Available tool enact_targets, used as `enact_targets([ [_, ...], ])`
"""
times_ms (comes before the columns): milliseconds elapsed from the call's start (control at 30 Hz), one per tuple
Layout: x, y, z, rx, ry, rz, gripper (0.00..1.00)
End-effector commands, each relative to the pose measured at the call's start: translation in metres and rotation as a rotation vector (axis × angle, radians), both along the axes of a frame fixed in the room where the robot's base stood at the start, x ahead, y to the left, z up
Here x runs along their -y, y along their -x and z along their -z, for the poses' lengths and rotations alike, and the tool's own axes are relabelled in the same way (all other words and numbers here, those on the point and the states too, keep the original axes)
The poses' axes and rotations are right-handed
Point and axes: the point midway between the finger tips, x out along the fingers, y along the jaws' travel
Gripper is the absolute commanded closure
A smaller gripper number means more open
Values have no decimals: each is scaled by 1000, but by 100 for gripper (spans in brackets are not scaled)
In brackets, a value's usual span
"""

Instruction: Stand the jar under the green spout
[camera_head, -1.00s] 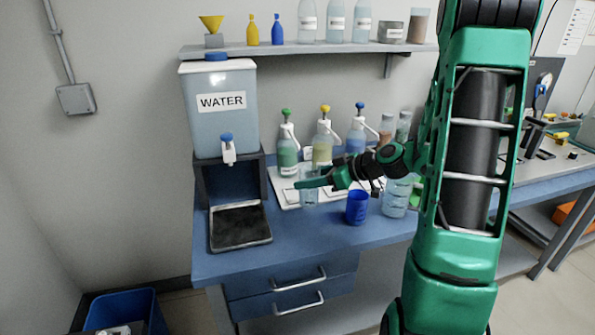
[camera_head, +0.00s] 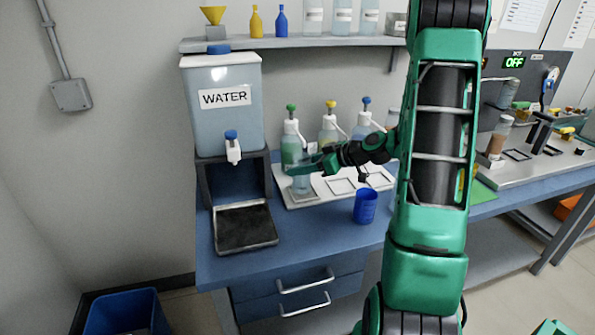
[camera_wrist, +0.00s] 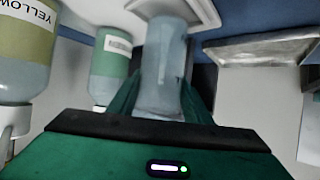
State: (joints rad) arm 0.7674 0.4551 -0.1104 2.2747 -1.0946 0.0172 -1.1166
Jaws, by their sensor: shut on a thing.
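The clear, pale-blue jar (camera_head: 301,184) is upright in my gripper (camera_head: 303,168), over the leftmost square pad of the white tray (camera_head: 330,200). I cannot tell whether its base touches the pad. The bottle with the green pump top (camera_head: 291,108) and white spout stands just behind it, at the tray's left end. In the wrist view, which looks inverted, both fingers close around the jar (camera_wrist: 163,65). Its base is close to a light pad (camera_wrist: 185,8). The green bottle (camera_wrist: 110,62) is left of it there.
Yellow-topped (camera_head: 329,122) and blue-topped (camera_head: 364,122) bottles stand right of the green one. A blue cup (camera_head: 366,207) stands in front of the tray. The water dispenser (camera_head: 222,110) with its black drip tray (camera_head: 244,226) is on the left.

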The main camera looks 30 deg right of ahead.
Motion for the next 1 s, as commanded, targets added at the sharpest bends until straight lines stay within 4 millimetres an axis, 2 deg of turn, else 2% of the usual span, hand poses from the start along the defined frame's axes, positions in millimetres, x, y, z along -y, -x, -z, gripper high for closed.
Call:
enact_targets([
  [100,6,2,11,-1,-2,9,84],
  [467,8,2,14,0,0,12,84],
  [500,8,2,15,-1,0,12,53],
  [567,8,2,14,0,0,12,39],
  [1000,11,7,9,-1,0,13,37],
])
